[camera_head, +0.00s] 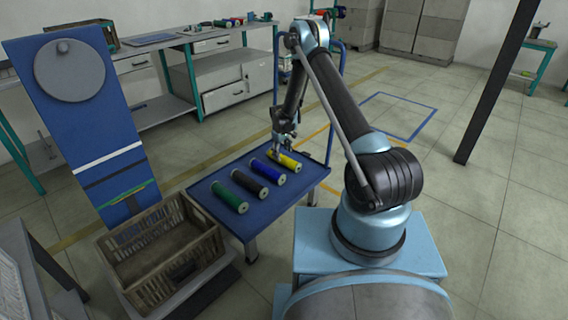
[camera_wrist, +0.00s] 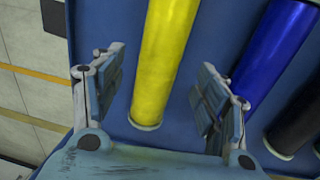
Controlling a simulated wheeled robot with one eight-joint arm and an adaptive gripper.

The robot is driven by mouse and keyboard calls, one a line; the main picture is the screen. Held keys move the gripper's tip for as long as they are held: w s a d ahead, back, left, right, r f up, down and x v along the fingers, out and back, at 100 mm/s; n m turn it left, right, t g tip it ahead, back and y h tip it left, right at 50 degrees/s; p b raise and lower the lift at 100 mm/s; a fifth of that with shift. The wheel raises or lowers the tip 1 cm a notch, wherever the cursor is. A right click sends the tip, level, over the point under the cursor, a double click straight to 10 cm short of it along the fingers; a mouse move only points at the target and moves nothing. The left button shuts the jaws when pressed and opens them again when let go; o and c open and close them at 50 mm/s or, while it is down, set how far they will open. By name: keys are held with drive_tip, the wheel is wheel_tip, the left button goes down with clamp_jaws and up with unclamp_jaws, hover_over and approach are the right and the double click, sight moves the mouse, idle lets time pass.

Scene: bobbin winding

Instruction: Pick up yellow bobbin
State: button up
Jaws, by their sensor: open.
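The yellow bobbin (camera_head: 287,162) lies on a blue cart top (camera_head: 226,181), last in a row of several bobbins, at the far right end. My gripper (camera_head: 277,152) is just above it, at the bobbin's left end. In the wrist view the yellow bobbin (camera_wrist: 162,62) runs between the two open fingers of my gripper (camera_wrist: 160,92), with a gap on each side. The fingers hold nothing. I cannot tell the exact height of the fingertips over the cart top.
A blue bobbin (camera_head: 268,171) lies close beside the yellow one, near the right finger in the wrist view (camera_wrist: 268,58). A dark bobbin (camera_head: 249,184) and a green bobbin (camera_head: 229,197) follow. A brown crate (camera_head: 150,287) stands left of the cart.

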sight(283, 156)
drive_tip(key=shift+w+d+f, duration=0.1)
drive_tip(key=shift+d+f, duration=0.1)
drive_tip(key=shift+f, duration=1.25)
drive_tip(key=shift+d+f, duration=0.15)
drive_tip(key=shift+f, duration=1.25)
drive_tip(key=c, duration=1.3)
